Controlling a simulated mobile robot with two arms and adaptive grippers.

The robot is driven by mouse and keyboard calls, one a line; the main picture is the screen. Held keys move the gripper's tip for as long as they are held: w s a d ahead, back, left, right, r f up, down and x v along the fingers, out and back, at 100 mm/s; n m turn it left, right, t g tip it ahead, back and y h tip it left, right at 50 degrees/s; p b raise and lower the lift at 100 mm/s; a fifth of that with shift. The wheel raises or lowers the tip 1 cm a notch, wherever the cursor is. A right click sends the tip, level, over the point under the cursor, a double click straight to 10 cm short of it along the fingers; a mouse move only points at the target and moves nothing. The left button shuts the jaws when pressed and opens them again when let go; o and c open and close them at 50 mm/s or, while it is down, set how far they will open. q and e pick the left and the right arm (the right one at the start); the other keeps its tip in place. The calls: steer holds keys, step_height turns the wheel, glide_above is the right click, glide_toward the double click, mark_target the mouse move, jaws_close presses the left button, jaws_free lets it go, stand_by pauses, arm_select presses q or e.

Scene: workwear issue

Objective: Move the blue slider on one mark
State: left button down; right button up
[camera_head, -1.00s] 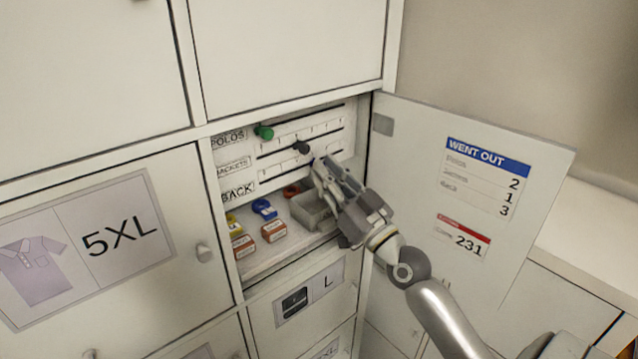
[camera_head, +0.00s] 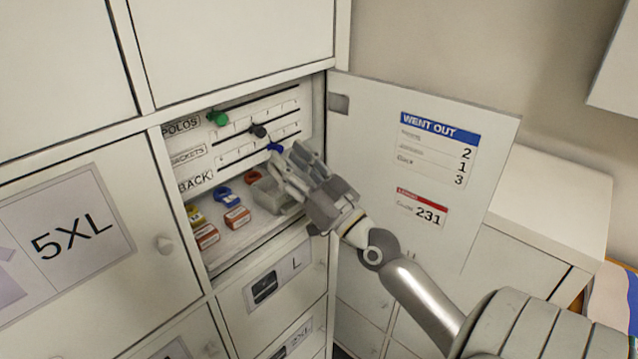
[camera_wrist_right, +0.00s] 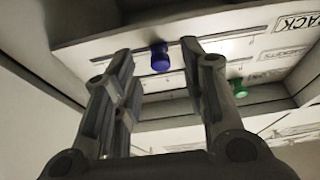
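The blue slider (camera_head: 275,147) is a round knob on the lowest track, beside the BACK label (camera_head: 196,180), inside the open locker compartment. It also shows in the right wrist view (camera_wrist_right: 160,57), beyond and between the fingertips of my right gripper (camera_wrist_right: 155,55). That gripper, also in the head view (camera_head: 287,160), is open and close to the knob; I see no finger closed on it. A green slider (camera_head: 218,118) sits on the top track and a black one (camera_head: 258,131) on the middle track. My left gripper is not in view.
The locker door (camera_head: 370,180) stands open on the right, with a WENT OUT sheet (camera_head: 436,147). Compartment walls leave little side room.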

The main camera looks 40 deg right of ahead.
steer(key=v, duration=1)
steer(key=shift+s, duration=0.2)
steer(key=shift+d, duration=0.1)
